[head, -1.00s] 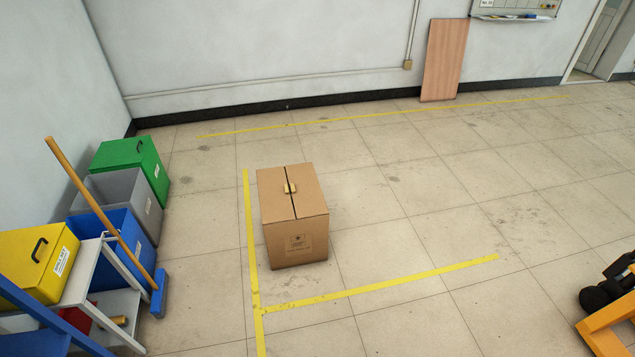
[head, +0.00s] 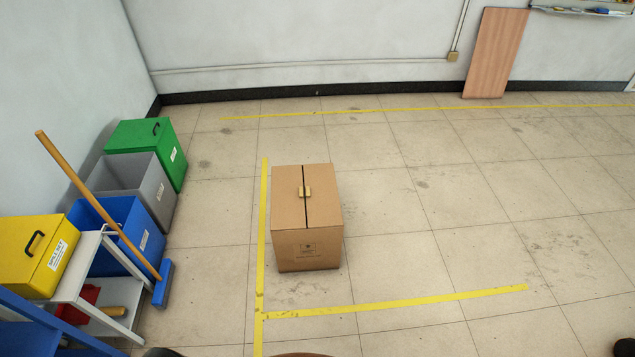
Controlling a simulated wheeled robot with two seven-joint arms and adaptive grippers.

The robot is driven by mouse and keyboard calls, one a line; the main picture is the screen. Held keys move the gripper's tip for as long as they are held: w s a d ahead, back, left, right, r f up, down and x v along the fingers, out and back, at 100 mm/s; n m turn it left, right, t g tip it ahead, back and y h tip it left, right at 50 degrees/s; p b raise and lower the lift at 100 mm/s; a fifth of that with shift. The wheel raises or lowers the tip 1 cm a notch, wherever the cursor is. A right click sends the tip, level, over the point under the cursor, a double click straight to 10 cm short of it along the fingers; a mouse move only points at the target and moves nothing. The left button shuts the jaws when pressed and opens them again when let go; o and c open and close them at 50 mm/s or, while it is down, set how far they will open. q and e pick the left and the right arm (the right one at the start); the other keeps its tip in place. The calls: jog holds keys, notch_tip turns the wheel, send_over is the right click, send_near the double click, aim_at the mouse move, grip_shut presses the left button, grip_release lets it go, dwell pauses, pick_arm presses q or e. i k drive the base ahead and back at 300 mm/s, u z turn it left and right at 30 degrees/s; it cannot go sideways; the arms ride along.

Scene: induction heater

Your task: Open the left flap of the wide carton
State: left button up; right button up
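The wide carton (head: 308,249) is a brown cardboard box standing on the tiled floor in the head view, just right of a yellow floor line. Its top is closed, with a dark seam between the left flap (head: 288,200) and the right flap (head: 323,202).
Yellow tape (head: 400,303) marks the floor in front of the carton. Green (head: 146,153), grey (head: 142,184), blue and yellow bins, a broom (head: 98,205) and a small shelf cart (head: 93,275) stand at the left. A wooden board (head: 496,55) leans on the back wall. Floor right of the carton is clear.

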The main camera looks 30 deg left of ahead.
aim_at(287, 197)
jog(key=u, duration=0.3)
jog(key=i, duration=0.65)
jog(key=u, duration=0.95)
jog(key=i, duration=0.35)
jog(key=u, duration=0.35)
